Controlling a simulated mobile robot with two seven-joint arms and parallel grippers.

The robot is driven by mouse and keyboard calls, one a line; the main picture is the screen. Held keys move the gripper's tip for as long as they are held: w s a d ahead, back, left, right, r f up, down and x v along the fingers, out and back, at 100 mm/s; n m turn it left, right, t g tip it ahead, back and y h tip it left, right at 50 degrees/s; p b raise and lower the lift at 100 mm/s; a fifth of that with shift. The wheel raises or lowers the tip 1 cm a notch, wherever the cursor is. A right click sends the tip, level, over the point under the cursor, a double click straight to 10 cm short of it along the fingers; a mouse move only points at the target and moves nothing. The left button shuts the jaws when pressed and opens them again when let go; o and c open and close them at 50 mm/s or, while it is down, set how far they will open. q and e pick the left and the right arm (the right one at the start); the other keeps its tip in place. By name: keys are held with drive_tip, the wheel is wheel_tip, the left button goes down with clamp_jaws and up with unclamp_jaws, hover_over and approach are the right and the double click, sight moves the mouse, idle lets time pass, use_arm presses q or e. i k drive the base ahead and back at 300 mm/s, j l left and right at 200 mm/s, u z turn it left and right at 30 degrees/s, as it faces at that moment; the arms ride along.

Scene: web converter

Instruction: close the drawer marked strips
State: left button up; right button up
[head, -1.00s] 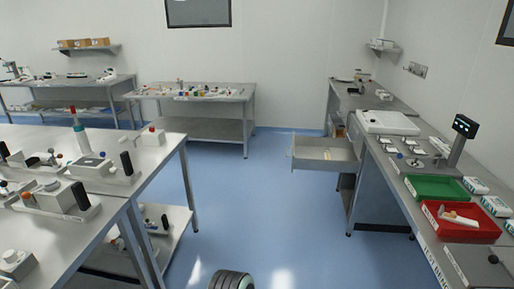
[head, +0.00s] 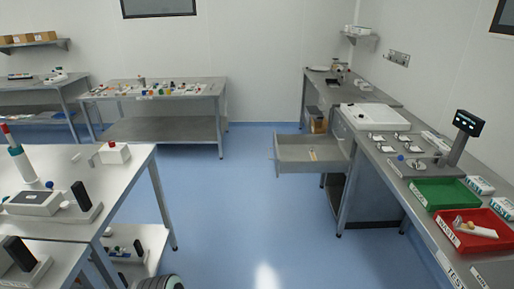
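An open grey metal drawer (head: 309,168) sticks out to the left from under the right-hand bench, past the red and green trays. Neither of my grippers shows in the head view.
The right bench (head: 377,150) holds a green tray (head: 445,193), a red tray (head: 482,230), a scale and a small display. A left bench (head: 130,168) carries several fixtures. A back table (head: 160,88) stands by the wall. Blue floor (head: 228,200) lies clear between the benches.

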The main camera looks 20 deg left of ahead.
sight(291, 154)
drive_tip(key=i+j, duration=0.35)
drive_tip(key=j, duration=0.2)
drive_tip(key=i+j+u, duration=0.1)
drive_tip(key=i+j, duration=0.3)
drive_tip(key=j, duration=0.15)
drive_tip(key=i+j, duration=0.35)
drive_tip(key=j, duration=0.15)
drive_tip(key=i+l+u, duration=0.1)
drive_tip(key=i+u, duration=0.15)
drive_tip(key=i, duration=1)
